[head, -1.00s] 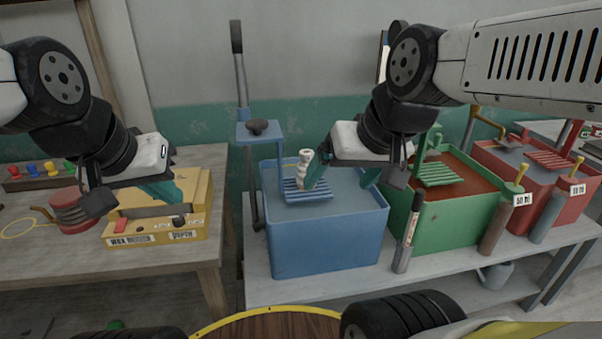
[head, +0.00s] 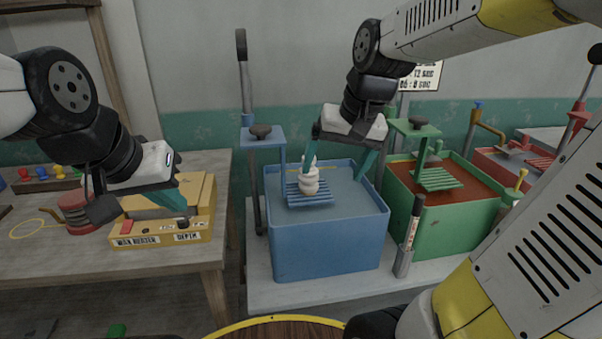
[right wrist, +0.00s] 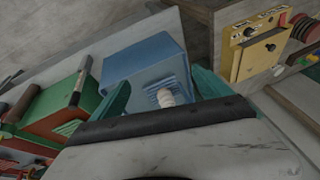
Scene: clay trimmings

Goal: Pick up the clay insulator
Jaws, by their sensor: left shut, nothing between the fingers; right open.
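The clay insulator (head: 310,182) is a pale, ribbed upright piece on the slatted blue rack (head: 318,200) of the blue tank (head: 328,240). My right gripper (head: 338,166) is open above the tank, its teal fingers pointing down. Its left finger overlaps the insulator's top in the head view; I cannot tell if they touch. In the right wrist view the insulator (right wrist: 165,97) appears between the two spread fingers, with space on both sides. My left gripper (head: 185,210) is shut and empty over the yellow box at the left.
The yellow box (head: 160,232) sits on the left table (head: 100,265). A blue lever stand (head: 261,145) rises beside the tank's left. A black-handled tool (head: 413,220) stands in a grey holder at the tank's right, before the green tank (head: 450,225). A red tank (head: 497,165) is further right.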

